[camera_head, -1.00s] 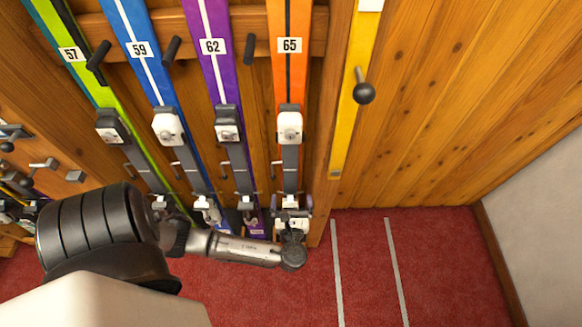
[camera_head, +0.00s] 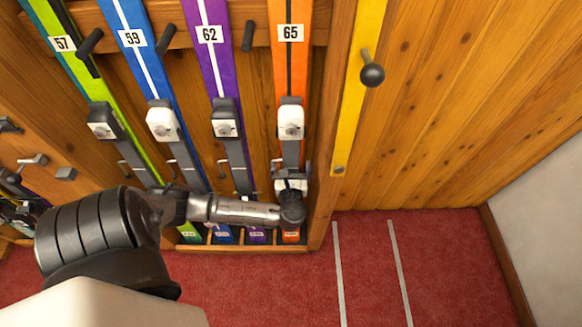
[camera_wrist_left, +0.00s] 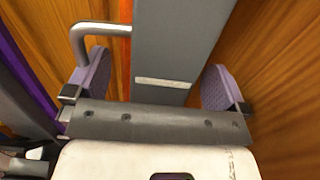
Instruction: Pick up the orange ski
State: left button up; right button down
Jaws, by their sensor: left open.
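The orange ski (camera_head: 291,67), labelled 65, stands upright in the wooden rack, with a black centre stripe and a white-and-grey binding. My left gripper (camera_head: 291,170) is at its lower part, below the white binding piece. In the left wrist view, the open jaws (camera_wrist_left: 155,88) sit on either side of the ski's grey binding plate (camera_wrist_left: 178,45), with gaps at both pads. A thin orange strip of the ski (camera_wrist_left: 125,50) shows beside the plate. My forearm and wrist hide part of the ski's lower end. My right gripper is out of view.
A purple ski (camera_head: 208,67), a blue ski (camera_head: 136,67) and a green ski (camera_head: 68,67) stand to the left. A wooden post (camera_head: 335,90) and a yellow bar (camera_head: 358,60) are close on the right. A metal handle (camera_wrist_left: 90,28) is near the left pad. Red carpet (camera_head: 430,260) is clear.

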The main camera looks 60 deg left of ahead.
pick_arm(q)
jog(key=shift+w+a, duration=0.25)
jog(key=shift+a, duration=0.2)
jog(key=c, duration=1.8)
jog(key=shift+r, duration=0.15)
